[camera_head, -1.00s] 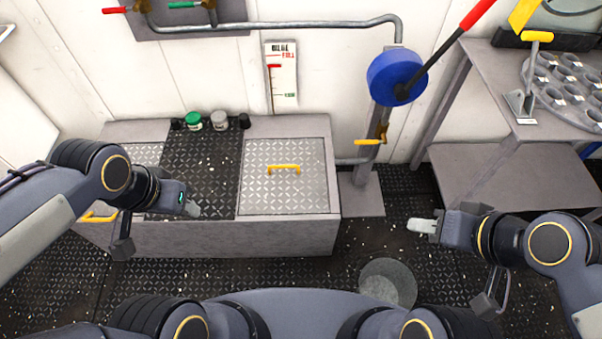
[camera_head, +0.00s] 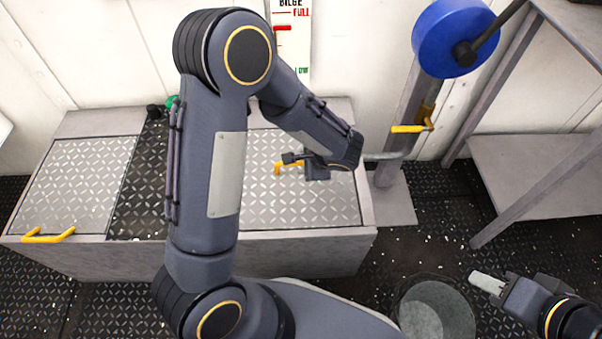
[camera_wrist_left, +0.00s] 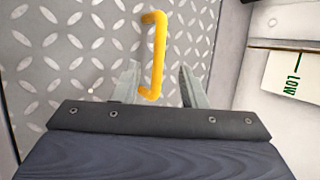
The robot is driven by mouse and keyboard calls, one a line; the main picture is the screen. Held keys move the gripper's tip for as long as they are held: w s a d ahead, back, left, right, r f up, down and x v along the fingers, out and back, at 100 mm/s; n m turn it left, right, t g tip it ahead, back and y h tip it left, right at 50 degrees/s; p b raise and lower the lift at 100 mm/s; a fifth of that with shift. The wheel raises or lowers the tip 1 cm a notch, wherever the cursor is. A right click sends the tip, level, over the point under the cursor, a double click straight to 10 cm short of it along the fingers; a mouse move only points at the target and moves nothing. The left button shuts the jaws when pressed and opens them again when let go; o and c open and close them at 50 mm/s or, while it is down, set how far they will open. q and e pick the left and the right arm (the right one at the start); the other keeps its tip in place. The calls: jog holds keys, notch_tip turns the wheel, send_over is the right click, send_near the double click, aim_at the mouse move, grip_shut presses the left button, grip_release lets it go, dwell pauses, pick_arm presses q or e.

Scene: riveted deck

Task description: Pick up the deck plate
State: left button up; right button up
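A grey diamond-tread deck plate (camera_head: 330,207) with a yellow handle (camera_head: 279,168) lies on the right of a low grey bench, partly hidden by my left arm. My left gripper (camera_head: 316,172) is over this plate beside the handle, its fingertips hard to see there. In the left wrist view, the fingers of my left gripper (camera_wrist_left: 160,80) are apart, with the near end of the yellow handle (camera_wrist_left: 154,55) between them; a gap shows on either side. A second tread plate (camera_head: 80,180) with a yellow handle (camera_head: 48,235) lies at the left. My right gripper (camera_head: 487,283) is away at the lower right.
A dark open strip (camera_head: 140,195) lies between the plates. A grey bucket (camera_head: 435,310) stands on the floor near my right gripper. A blue wheel (camera_head: 452,37) on a post with a yellow lever (camera_head: 408,128) stands right of the bench. A grey table (camera_head: 525,170) is further right.

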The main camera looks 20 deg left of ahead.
aim_at(298, 164)
pick_arm(q)
jog(key=b+x, duration=0.2)
jog(key=x, duration=0.3)
jog(key=shift+f, duration=0.35)
jog(key=shift+w+a+f+b, duration=0.15)
jog(key=shift+a+f+b, duration=0.05)
jog(key=shift+f+b, duration=0.1)
jog(key=shift+r, duration=0.1)
jog(key=shift+c, duration=0.5)
grip_shut()
jog(key=shift+r, duration=0.1)
